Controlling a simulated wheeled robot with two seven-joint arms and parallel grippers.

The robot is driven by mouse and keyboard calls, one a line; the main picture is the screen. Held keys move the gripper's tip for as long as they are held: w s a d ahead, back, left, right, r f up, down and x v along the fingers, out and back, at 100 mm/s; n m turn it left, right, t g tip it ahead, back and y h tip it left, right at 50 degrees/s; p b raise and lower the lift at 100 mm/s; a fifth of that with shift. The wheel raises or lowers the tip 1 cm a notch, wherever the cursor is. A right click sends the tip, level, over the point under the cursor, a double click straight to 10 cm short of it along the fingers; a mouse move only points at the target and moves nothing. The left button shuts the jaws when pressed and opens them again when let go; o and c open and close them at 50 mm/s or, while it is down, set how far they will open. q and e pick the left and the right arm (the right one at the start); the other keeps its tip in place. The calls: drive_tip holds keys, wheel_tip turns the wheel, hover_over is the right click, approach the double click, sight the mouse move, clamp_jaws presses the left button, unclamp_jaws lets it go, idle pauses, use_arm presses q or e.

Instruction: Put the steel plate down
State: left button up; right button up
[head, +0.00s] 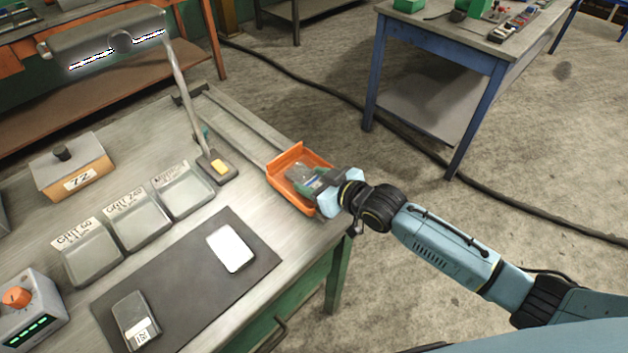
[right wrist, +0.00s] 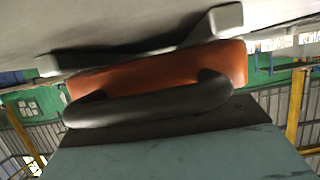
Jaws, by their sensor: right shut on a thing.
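My right gripper (head: 328,187) is at the orange tray (head: 284,158), at the table's right corner. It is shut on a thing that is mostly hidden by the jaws. A small grey flat piece (head: 300,172) shows at the jaws, over the tray; it may be the steel plate, but I cannot tell whether it touches the tray floor. In the right wrist view, an orange surface (right wrist: 160,72) lies behind a dark bar, and the held thing is not clear. A pale plate (head: 231,248) and a grey labelled plate (head: 135,320) lie on the dark mat (head: 190,298). My left gripper is out of view.
Several labelled grey bins (head: 138,218) stand behind the mat. A lamp (head: 110,38) rises from a base at the back. A blue-legged table (head: 440,45) stands beyond, across open floor.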

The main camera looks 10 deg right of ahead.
drive_tip(key=shift+r, duration=0.1)
drive_tip(key=o, duration=1)
drive_tip(key=shift+f, duration=0.25)
drive_tip(key=o, duration=0.4)
drive_tip(key=shift+o, duration=0.2)
drive_tip(key=shift+r, duration=0.25)
drive_tip(key=p+v, duration=0.1)
drive_tip(key=v, duration=1.1)
drive_tip(key=shift+f+p, duration=0.1)
drive_tip(key=shift+p, duration=0.3)
